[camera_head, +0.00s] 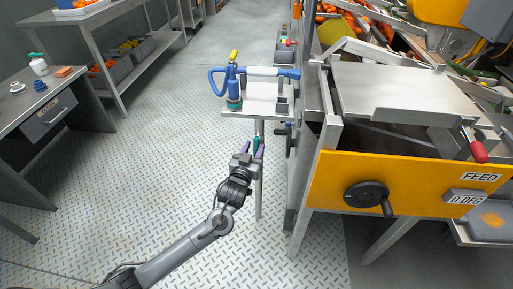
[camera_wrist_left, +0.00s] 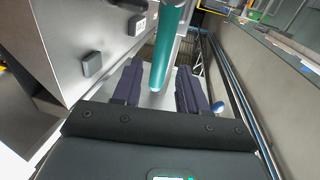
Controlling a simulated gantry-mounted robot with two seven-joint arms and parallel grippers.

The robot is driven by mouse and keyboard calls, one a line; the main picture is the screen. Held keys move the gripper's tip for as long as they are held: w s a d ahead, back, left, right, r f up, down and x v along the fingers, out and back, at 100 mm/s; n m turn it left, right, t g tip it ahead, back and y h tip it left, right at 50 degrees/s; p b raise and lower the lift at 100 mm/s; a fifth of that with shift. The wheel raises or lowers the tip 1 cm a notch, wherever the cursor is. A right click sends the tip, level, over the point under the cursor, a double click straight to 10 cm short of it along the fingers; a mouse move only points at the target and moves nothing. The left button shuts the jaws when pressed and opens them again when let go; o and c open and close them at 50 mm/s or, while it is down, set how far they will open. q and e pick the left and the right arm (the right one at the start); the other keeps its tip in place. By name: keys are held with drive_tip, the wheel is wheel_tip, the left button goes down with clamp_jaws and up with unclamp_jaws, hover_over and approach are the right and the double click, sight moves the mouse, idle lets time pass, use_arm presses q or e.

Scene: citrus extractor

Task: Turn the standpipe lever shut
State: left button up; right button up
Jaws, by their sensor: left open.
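My left gripper (camera_head: 254,150) is open below the front of the small side table, and its two dark fingers also show in the left wrist view (camera_wrist_left: 160,88). A teal rod-like grip (camera_wrist_left: 167,45) comes in from the top of the left wrist view, its rounded end between the spread fingers with gaps on both sides. In the head view the teal grip (camera_head: 256,142) shows small between the fingertips. I take it for the standpipe lever, but its pivot and pipe are not clear. My right gripper is not in view.
The small side table (camera_head: 229,113) carries a blue fitting (camera_head: 233,84) with a yellow top. The extractor's yellow FEED panel (camera_head: 335,185) with a black handwheel (camera_head: 367,194) stands at right. A grey bench (camera_head: 62,105) is at left. Open tread-plate floor lies between.

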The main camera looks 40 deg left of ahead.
sight(256, 145)
use_arm(q)
drive_tip(key=shift+b+x, duration=0.4)
drive_tip(key=shift+x, duration=0.55)
drive_tip(key=shift+w+a, duration=0.1)
drive_tip(key=shift+w, duration=0.5)
drive_tip(key=shift+s, duration=0.15)
drive_tip(key=shift+c, duration=0.3)
clamp_jaws()
